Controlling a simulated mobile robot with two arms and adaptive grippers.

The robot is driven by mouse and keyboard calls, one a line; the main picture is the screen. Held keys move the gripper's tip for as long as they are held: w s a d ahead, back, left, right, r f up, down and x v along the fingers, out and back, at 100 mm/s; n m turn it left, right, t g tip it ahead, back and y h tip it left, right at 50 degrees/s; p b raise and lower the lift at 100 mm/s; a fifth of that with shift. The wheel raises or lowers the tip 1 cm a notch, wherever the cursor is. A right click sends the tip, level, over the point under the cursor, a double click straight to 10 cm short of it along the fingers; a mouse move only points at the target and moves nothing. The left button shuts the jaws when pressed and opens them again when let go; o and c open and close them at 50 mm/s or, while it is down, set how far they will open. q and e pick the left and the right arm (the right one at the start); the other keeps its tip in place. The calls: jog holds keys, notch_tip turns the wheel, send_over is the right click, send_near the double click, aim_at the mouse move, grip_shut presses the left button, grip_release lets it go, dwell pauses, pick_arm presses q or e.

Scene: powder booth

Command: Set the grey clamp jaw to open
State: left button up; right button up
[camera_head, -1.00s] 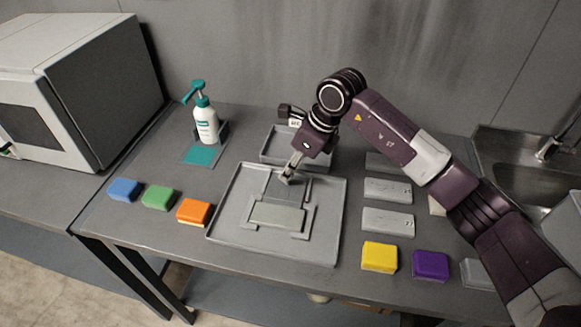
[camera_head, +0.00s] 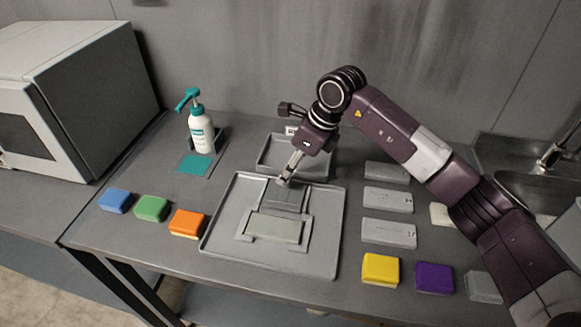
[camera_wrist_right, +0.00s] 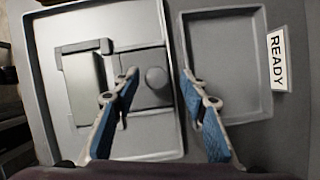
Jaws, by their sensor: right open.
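The grey clamp (camera_head: 295,201) lies in a large grey tray (camera_head: 215,226), with a pale flat plate (camera_head: 273,229) in its near part. In the right wrist view, the clamp jaw (camera_wrist_right: 137,94) is a flat grey slab bearing a round grey knob (camera_wrist_right: 156,77). My right gripper (camera_head: 284,182) reaches down over the tray's far part. In its own wrist view (camera_wrist_right: 160,74), its blue-padded fingers are open, one either side of the knob. I cannot tell whether they touch it. The gripper partly hides the jaw in the head view. My left gripper is out of view.
A smaller tray (camera_wrist_right: 228,113) with a READY label (camera_wrist_right: 277,58) stands behind the large tray. Blue (camera_head: 115,200), green (camera_head: 151,208) and orange (camera_head: 187,222) blocks lie left. Grey blocks, a yellow block (camera_head: 381,269) and a purple block (camera_head: 434,277) lie right. A pump bottle (camera_head: 201,132) stands back left.

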jog(key=v, duration=1.1)
jog(key=shift+r, duration=0.4)
jog(key=shift+d+r, duration=0.1)
jog(key=shift+d, duration=0.05)
